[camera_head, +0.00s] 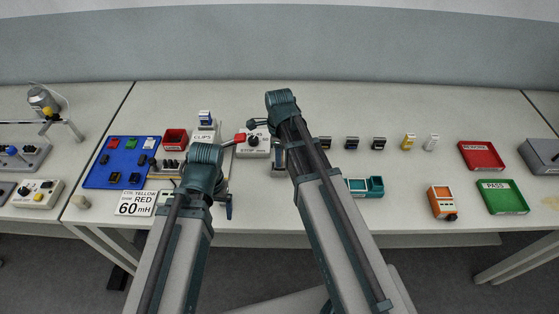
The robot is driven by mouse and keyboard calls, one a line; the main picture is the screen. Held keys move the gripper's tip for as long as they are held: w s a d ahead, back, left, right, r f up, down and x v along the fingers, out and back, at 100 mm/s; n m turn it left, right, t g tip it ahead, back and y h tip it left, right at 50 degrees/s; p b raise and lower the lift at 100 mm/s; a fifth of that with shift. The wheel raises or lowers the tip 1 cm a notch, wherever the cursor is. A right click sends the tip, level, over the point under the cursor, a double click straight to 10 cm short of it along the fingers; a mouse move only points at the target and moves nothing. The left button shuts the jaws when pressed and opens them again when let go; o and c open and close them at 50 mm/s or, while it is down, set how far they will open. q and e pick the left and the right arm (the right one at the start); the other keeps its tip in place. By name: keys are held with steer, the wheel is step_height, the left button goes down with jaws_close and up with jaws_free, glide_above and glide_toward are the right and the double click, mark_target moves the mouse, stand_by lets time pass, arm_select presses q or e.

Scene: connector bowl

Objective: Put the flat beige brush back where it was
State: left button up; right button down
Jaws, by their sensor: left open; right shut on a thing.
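I cannot make out the flat beige brush for certain. My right arm reaches over the middle of the table, and its gripper (279,157) is mostly hidden behind the arm, near the white STOP box (253,146). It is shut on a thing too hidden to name. My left arm reaches in over the left half of the table. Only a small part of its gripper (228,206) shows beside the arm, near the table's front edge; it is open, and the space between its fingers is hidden.
A blue tray (124,172) with small parts and a "60 mH" card (133,204) are at left. Red (481,156) and green (502,197) trays stand at right. Table between teal and orange devices is clear.

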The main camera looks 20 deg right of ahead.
steer(key=shift+r, duration=0.1)
arm_select(q)
steer(key=shift+f, duration=0.15)
arm_select(e)
steer(key=shift+f, duration=0.25)
steer(key=c, duration=0.7)
jaws_free()
steer(key=shift+r, duration=0.1)
steer(key=shift+o, duration=0.2)
arm_select(q)
steer(key=shift+r, duration=0.2)
arm_select(e)
steer(key=shift+r, duration=0.1)
step_height(320, 180, up, 12)
steer(key=p, duration=1.2)
steer(key=shift+r, duration=0.1)
arm_select(q)
step_height(320, 180, up, 12)
arm_select(e)
steer(key=shift+s, duration=0.1)
